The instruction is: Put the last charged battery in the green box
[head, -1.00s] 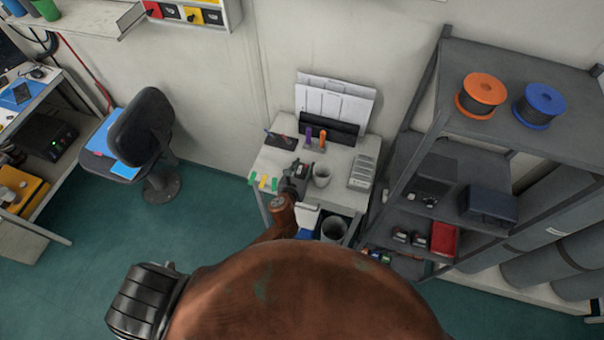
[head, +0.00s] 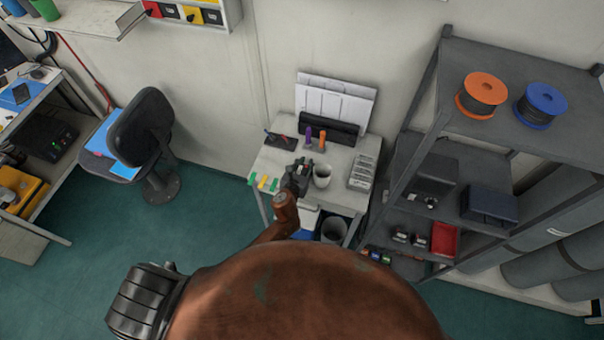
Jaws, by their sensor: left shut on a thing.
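My left gripper (head: 302,168) is over the small white table (head: 345,200), just left of a white cup (head: 322,176). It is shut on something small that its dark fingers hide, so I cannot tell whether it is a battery. A grey slotted unit (head: 361,172), which looks like a battery charger, lies at the table's right side. I cannot make out single batteries in it. No green box can be told for sure. Small coloured items (head: 375,256), one greenish, sit low by the shelf.
Purple (head: 308,137) and orange (head: 323,139) upright items and a paper rack (head: 335,103) stand at the table's back. Coloured tabs (head: 263,183) line its left edge. A grey shelf unit (head: 437,130) rises close on the right. A chair (head: 143,130) stands left; floor between is clear.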

